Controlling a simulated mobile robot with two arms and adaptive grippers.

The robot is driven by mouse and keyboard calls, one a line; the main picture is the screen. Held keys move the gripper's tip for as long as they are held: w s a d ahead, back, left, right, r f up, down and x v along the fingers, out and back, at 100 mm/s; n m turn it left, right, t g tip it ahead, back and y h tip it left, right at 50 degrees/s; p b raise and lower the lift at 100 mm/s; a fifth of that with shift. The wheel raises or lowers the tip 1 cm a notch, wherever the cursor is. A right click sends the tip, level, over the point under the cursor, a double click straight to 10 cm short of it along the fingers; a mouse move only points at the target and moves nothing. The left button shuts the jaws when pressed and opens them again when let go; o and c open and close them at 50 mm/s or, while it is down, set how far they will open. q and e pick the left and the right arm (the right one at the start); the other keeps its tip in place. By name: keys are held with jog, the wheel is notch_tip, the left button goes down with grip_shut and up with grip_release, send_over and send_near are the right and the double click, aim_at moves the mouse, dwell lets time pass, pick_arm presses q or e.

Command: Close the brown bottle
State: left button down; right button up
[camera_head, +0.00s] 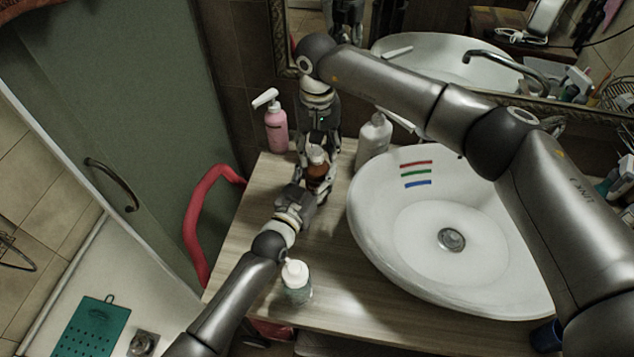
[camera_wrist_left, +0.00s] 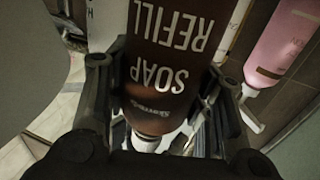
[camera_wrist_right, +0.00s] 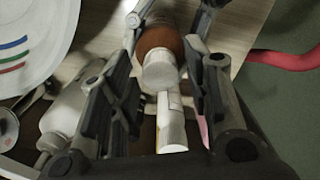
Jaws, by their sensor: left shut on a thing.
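The brown bottle (camera_head: 317,171) stands upright near the counter's back left, with a white top. My left gripper (camera_head: 313,184) is shut on its body from the front. In the left wrist view the bottle (camera_wrist_left: 165,60) fills the middle, its lettering upside down between the fingers. My right gripper (camera_head: 318,146) reaches down from above at the bottle's top. In the right wrist view its fingers stand apart on both sides of the round white top (camera_wrist_right: 160,70). A white elongated piece (camera_wrist_right: 171,125) lies below that top in the picture; I cannot tell what it belongs to.
A pink pump bottle (camera_head: 276,130) stands close behind left. A white pump bottle (camera_head: 374,138) stands behind right, beside the sink basin (camera_head: 400,270). A small clear bottle (camera_head: 296,282) with a white pump stands near the front edge. The wooden counter (camera_head: 345,290) has free room at front.

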grip_shut()
jog(key=m, duration=1.8)
jog(key=shift+m, duration=0.4)
jog(key=m, duration=1.4)
jog(key=shift+m, duration=0.3)
jog(key=m, duration=0.6)
jog(key=shift+f, duration=0.1)
jog(key=m, duration=0.6)
jog(key=shift+m, duration=0.4)
jog(key=m, duration=0.7)
jog(key=shift+o, duration=1.2)
grip_release()
